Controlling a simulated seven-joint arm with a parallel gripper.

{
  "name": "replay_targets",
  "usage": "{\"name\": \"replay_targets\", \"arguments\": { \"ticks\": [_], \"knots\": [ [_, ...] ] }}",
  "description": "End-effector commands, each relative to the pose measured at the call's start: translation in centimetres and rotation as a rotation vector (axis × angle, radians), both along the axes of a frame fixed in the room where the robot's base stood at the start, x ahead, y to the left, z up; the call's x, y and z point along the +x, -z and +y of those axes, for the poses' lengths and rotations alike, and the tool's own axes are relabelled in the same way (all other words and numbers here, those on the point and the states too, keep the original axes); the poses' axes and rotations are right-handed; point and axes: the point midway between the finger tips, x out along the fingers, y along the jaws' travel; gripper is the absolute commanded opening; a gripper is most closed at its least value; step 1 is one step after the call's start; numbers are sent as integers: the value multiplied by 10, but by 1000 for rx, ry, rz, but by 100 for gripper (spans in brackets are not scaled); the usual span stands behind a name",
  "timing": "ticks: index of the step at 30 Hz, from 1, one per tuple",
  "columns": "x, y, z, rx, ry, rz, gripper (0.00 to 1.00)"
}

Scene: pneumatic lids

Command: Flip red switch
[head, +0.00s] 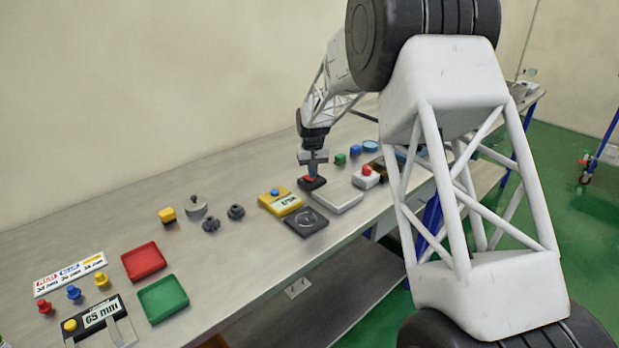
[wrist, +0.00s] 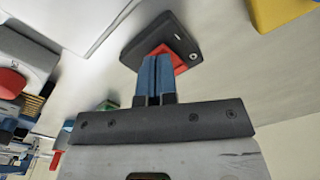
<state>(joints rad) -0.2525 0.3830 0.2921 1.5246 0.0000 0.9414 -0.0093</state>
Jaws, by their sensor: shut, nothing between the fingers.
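The red switch (wrist: 178,60) is a red rocker set in a dark housing (wrist: 176,40) on the table. In the head view the dark switch housing (head: 312,184) lies under my gripper (head: 312,176), at the far part of the bench. In the wrist view my gripper (wrist: 155,62) is shut, with its two blue fingers side by side and nothing between them. The fingertips overlap the left part of the red rocker. They are at or very close to it; I cannot tell whether they touch. Part of the rocker is hidden behind the fingers.
A white flat panel (head: 338,198) and a white box with a red button (head: 366,171) stand right of the switch. Red (head: 143,262) and green (head: 163,299) trays lie front left. Bare bench lies behind the switch.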

Motion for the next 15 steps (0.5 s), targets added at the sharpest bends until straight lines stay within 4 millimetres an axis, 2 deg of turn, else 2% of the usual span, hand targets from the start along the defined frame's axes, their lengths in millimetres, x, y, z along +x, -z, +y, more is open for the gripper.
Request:
{"name": "replay_targets", "arguments": {
  "ticks": [15],
  "knots": [
    [0,6,0,0,0,1,0]
  ]
}}
